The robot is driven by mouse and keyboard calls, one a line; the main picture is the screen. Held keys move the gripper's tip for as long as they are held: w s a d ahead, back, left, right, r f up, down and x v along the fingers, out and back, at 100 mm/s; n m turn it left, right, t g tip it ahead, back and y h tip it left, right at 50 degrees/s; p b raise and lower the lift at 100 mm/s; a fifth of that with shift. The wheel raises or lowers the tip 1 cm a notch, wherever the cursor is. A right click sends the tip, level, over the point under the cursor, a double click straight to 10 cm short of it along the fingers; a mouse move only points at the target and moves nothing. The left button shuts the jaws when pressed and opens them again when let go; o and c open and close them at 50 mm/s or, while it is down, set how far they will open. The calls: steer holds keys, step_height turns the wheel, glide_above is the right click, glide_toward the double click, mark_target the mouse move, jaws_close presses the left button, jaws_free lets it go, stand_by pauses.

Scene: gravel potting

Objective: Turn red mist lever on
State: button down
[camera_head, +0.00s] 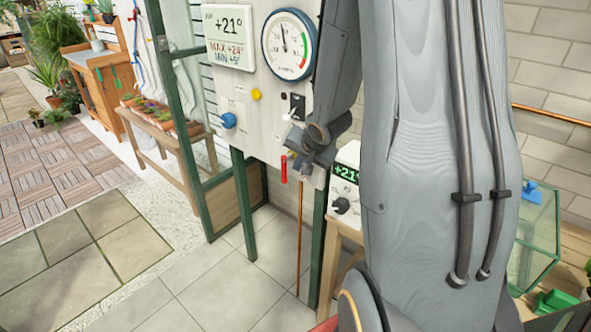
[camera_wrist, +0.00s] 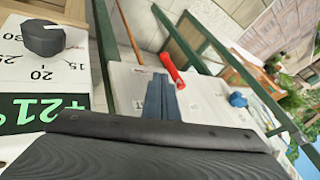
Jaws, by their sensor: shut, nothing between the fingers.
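The red mist lever (camera_head: 284,168) hangs downward at the lower edge of the white panel in the head view. In the wrist view the red lever (camera_wrist: 172,67) lies just beyond and beside my fingertips. My gripper (camera_head: 304,170) is just right of the lever in the head view. Its dark fingers (camera_wrist: 161,88) are closed together with nothing between them. I cannot tell whether they touch the lever. My wrist hides part of the panel.
The panel holds a round gauge (camera_head: 290,45), a display (camera_head: 230,38), a blue knob (camera_head: 228,120), a yellow button (camera_head: 256,94) and a toggle switch (camera_head: 295,107). A dial box (camera_head: 345,185) stands close on the right. A copper pipe (camera_head: 299,230) runs below. Green posts (camera_head: 245,200) support the panel.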

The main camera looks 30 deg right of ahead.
steer(key=x, duration=0.9)
